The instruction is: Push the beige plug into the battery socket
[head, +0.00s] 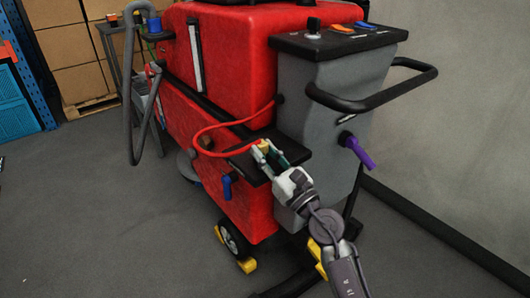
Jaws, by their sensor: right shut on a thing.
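The beige plug (264,146) shows as a small yellowish block at the end of a red cable (222,124), over the black shelf (246,165) on the side of the red scrubber. My right gripper (270,153) comes in from the lower right and is shut on the plug, just above the shelf. I cannot make out the battery socket; the gripper and plug may cover it. Whether the plug touches anything in front of it is too small to tell. My left gripper is not in view.
The red and grey scrubber (225,75) fills the middle. Its black handle (372,104) juts out right, above a purple lever (358,151). A blue valve (227,187) hangs below the shelf. Yellow chocks (247,266) sit by the wheel. Floor at left is clear.

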